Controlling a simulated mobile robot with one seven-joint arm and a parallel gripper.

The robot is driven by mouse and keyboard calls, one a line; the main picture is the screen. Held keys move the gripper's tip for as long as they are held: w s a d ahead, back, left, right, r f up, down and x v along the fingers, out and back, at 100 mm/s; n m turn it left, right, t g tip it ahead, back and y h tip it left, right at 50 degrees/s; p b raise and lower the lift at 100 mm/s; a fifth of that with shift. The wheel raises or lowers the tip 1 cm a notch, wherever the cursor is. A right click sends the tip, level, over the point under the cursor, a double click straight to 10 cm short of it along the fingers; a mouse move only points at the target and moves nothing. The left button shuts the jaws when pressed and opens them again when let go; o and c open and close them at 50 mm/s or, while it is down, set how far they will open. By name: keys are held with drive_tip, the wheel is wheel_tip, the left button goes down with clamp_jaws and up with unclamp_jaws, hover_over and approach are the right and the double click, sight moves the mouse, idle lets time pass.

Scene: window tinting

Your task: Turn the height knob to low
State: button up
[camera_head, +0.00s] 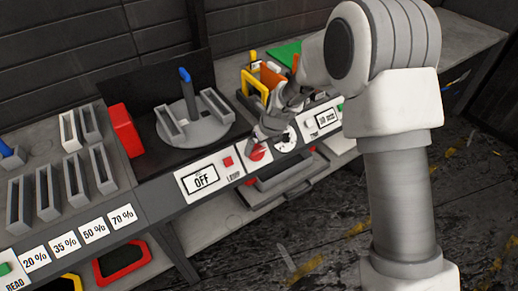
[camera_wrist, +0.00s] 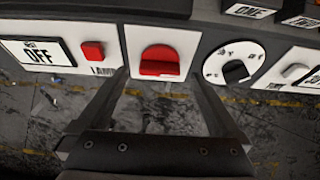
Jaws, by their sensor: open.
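A red knob (camera_wrist: 160,62) sits on a white panel at the top middle of the wrist view; it also shows in the head view (camera_head: 257,153). To its right is a black knob (camera_wrist: 235,72) on a round white dial with small marks. I cannot read a height label on either knob. My gripper (camera_wrist: 161,78) is open, with one finger on each side of the red knob in the wrist view. I cannot tell whether they touch it. In the head view my gripper (camera_head: 268,133) is at the panel front, partly hiding the red knob.
A red lamp button (camera_wrist: 92,51) and an OFF display (camera_wrist: 42,55) are left of the red knob. A grey button (camera_wrist: 295,71) is at right. On the bench, a round turntable (camera_head: 195,130) and a yellow frame (camera_head: 254,88) stand behind the panels. Trays hang below.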

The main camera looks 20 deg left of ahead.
sight(257, 152)
drive_tip(key=shift+x, duration=1.35)
drive_tip(key=c, duration=1.3)
drive_tip(key=shift+s+n, duration=0.1)
drive_tip(key=shift+n, duration=0.2)
